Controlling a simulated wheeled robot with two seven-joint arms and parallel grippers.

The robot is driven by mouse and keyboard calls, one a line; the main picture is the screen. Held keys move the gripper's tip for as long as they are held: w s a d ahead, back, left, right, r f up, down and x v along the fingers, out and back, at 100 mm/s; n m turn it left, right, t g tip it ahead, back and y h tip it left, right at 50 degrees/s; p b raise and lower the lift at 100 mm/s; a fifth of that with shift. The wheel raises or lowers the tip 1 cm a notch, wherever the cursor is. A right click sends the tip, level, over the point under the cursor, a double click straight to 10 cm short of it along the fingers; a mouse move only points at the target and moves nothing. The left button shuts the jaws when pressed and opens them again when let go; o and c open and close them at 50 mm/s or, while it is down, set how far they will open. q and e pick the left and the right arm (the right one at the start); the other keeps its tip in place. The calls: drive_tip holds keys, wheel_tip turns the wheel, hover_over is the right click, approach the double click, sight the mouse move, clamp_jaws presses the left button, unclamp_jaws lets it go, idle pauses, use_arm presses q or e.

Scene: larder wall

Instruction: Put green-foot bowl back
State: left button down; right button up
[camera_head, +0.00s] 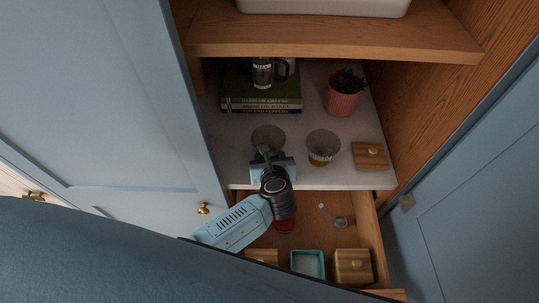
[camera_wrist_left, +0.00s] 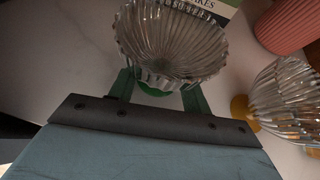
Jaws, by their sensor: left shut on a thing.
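The green-foot bowl (camera_wrist_left: 172,40) is fluted clear glass with a green foot (camera_wrist_left: 155,89), seen in the left wrist view. It also shows in the head view (camera_head: 267,136), over the white counter (camera_head: 365,182), beyond my left gripper. My left gripper (camera_head: 265,155) is shut on the bowl low down near its foot; its fingers show in the left wrist view (camera_wrist_left: 158,92). I cannot tell whether the foot touches the counter. A similar glass bowl with a yellow foot (camera_head: 322,146) stands just to the right. My right gripper is not in view.
Green books (camera_head: 262,104) carry a dark-handled glass press (camera_head: 262,73). A pink plant pot (camera_head: 342,100) and a wooden lidded box (camera_head: 370,156) stand on the right. An open drawer (camera_head: 367,222) below holds a teal-rimmed container (camera_head: 307,263) and wooden boxes (camera_head: 354,266).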

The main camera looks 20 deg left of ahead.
use_arm(q)
drive_tip(key=shift+f, duration=0.15)
drive_tip(key=c, duration=0.6)
unclamp_jaws()
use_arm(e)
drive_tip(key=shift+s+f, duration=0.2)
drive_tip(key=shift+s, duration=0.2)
use_arm(q)
drive_tip(key=v, duration=1.2)
drive_tip(key=shift+d+r, duration=0.1)
drive_tip(key=shift+r, duration=0.1)
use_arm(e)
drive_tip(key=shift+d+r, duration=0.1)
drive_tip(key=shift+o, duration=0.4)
